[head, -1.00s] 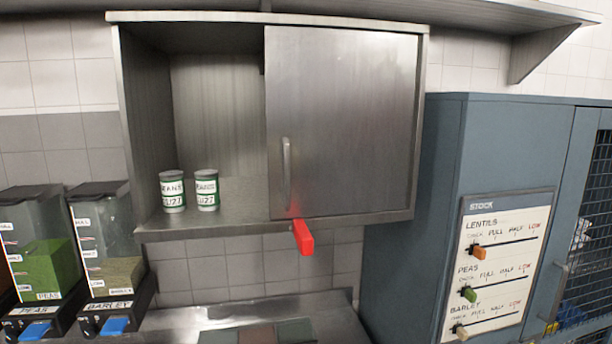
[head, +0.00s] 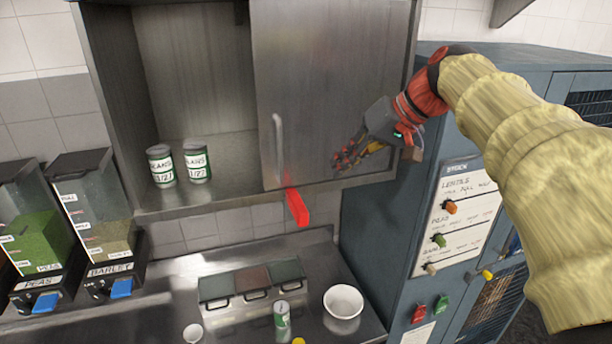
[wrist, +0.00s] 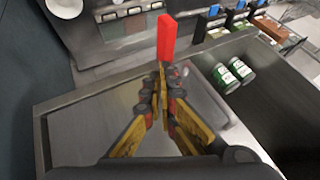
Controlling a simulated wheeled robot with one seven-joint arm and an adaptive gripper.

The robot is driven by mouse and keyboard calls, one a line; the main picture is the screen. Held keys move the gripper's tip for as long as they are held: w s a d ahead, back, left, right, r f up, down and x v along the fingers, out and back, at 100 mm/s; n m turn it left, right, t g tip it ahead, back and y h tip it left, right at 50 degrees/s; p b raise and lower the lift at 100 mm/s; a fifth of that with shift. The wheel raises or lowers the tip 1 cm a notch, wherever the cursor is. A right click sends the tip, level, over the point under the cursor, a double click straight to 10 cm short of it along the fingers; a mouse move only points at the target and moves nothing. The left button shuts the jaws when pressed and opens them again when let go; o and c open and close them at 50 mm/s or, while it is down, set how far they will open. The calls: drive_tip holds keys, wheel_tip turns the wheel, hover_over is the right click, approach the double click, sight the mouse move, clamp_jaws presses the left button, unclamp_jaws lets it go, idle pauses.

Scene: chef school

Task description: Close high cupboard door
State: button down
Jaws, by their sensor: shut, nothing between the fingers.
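The high cupboard (head: 160,80) is a metal wall cabinet. Its left half is open and its sliding door (head: 345,80) covers the right half. A vertical handle (head: 278,150) is near the door's left edge. A red block-like piece (head: 297,207) sticks out below the door's lower left corner; it also shows in the wrist view (wrist: 166,38). My gripper (head: 345,160) is in front of the door's lower right part, right of the handle. Its fingers are shut and empty, and point toward the red piece in the wrist view (wrist: 162,75). I cannot tell whether they touch the door.
Two bean cans (head: 179,163) stand inside the open left half. A blue stock cabinet (head: 390,215) stands at the right. Dispensers (head: 95,215) stand at the left. The counter below holds lidded containers (head: 250,280), a white bowl (head: 343,301) and a can (head: 282,318).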

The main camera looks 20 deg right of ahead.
drive_tip(key=w+a+f+p, duration=0.1)
drive_tip(key=a+f, duration=0.1)
drive_tip(key=w+a+f+p, duration=0.1)
drive_tip(key=w+a+f, duration=0.1)
drive_tip(key=w+a+f+p, duration=0.1)
drive_tip(key=w+a+f, duration=0.1)
drive_tip(key=a, duration=0.1)
drive_tip(key=shift+w+a+f, duration=0.1)
drive_tip(key=shift+w+f, duration=0.15)
drive_tip(key=shift+f, duration=0.1)
drive_tip(key=shift+w+a+f, duration=0.1)
drive_tip(key=shift+w+a, duration=0.1)
drive_tip(key=shift+a, duration=0.05)
drive_tip(key=shift+s, duration=0.1)
drive_tip(key=shift+a, duration=0.1)
drive_tip(key=a+b, duration=0.1)
drive_tip(key=a, duration=2.9)
drive_tip(key=shift+a, duration=0.4)
drive_tip(key=shift+d, duration=0.1)
